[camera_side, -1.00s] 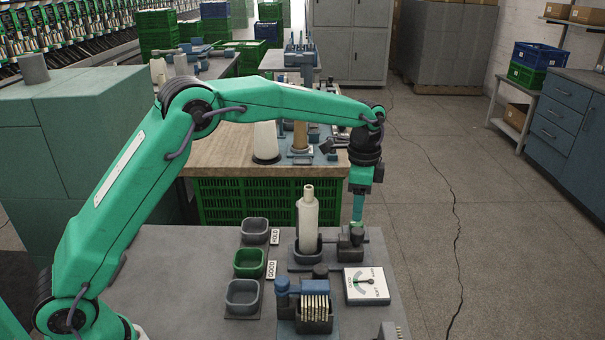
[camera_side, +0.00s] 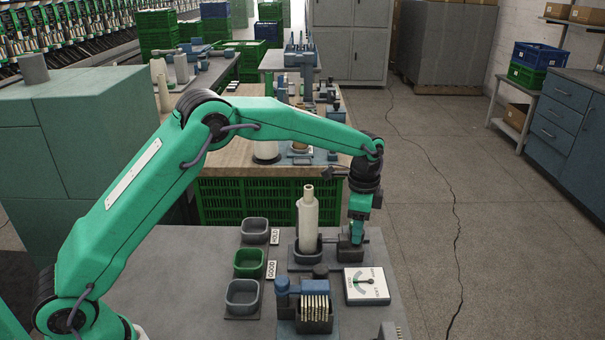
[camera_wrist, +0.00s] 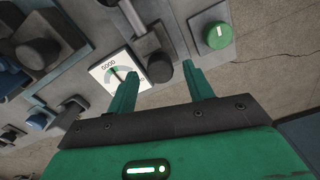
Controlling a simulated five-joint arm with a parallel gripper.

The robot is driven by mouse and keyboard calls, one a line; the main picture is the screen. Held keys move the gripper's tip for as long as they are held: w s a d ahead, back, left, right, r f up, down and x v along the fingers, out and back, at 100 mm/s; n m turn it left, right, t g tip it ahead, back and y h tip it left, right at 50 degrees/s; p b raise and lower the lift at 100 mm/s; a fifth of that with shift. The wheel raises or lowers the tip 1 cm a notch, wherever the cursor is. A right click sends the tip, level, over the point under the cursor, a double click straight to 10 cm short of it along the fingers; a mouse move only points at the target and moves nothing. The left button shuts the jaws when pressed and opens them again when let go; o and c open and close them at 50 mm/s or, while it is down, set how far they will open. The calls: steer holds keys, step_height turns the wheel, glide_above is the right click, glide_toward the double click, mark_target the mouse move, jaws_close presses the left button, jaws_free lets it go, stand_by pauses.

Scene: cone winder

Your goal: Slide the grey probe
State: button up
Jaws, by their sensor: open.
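The grey probe (camera_wrist: 137,17) shows as a short rod ending in a dark rounded knob (camera_wrist: 163,70) in the wrist view. My gripper (camera_wrist: 163,86) is open, with one green finger on each side of the knob, which lies in the gap. Contact with either finger cannot be made out. In the side view my gripper (camera_side: 356,236) points down at the dark probe block (camera_side: 348,250), hiding part of it. A cream cone-like bobbin (camera_side: 308,222) stands upright in a dark holder just left of the block.
A white dial gauge (camera_side: 366,285) sits in front of the probe block. A green round button (camera_wrist: 218,36) is beside it in the wrist view. Three bins, including a green one (camera_side: 248,263), stand at left. A rack of several pale pieces (camera_side: 314,308) is in front.

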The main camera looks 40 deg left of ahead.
steer(key=shift+f, duration=0.9)
jaws_close()
steer(key=shift+w+d, duration=1.15)
steer(key=shift+w, duration=0.05)
jaws_free()
steer(key=shift+r, duration=0.1)
